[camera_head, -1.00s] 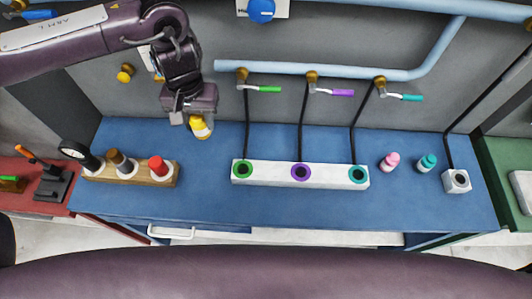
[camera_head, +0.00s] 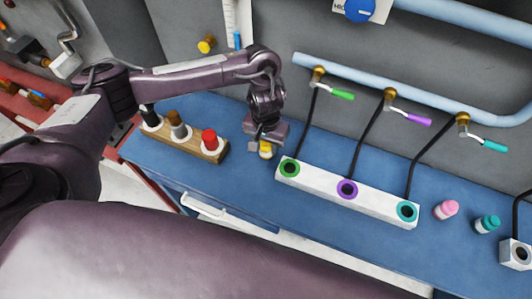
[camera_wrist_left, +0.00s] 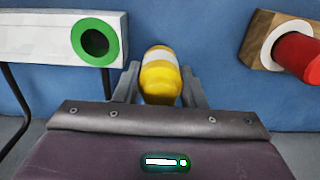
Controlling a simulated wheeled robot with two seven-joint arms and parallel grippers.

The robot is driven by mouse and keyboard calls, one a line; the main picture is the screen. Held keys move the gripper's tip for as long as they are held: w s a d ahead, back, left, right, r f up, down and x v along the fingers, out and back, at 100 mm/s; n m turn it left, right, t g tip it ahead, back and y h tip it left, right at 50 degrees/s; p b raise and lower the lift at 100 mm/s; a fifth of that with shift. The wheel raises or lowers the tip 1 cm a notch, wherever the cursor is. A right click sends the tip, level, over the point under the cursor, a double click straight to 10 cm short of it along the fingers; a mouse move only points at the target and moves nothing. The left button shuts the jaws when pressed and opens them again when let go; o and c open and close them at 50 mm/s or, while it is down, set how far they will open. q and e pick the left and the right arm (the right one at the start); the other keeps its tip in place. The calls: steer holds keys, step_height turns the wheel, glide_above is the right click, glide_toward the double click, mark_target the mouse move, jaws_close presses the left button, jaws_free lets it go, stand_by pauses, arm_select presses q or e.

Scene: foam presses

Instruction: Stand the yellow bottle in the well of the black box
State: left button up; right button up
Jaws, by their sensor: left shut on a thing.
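The yellow bottle (camera_head: 266,151), with a white band, is held between the fingers of my left gripper (camera_head: 264,146). It is just left of the green end of a white block. In the left wrist view the bottle (camera_wrist_left: 160,72) lies between both fingers of my left gripper (camera_wrist_left: 161,82). I see no box that is clearly black. A small white box (camera_head: 508,252) with a dark round well stands at the right edge, partly cut off. My right gripper is not in view.
The long white block (camera_head: 325,185) has green, purple and teal-ringed wells. A wooden rack (camera_head: 212,152) with black, brown and red-topped items stands left of the gripper. Pink (camera_head: 446,209) and teal (camera_head: 487,224) bottles stand to the right. Blue bench (camera_head: 245,185) lies clear in front.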

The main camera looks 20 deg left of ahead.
mark_target(266, 152)
arm_select(q)
steer(key=shift+f, duration=2)
steer(key=o, duration=1.1)
steer(key=shift+f, duration=0.15)
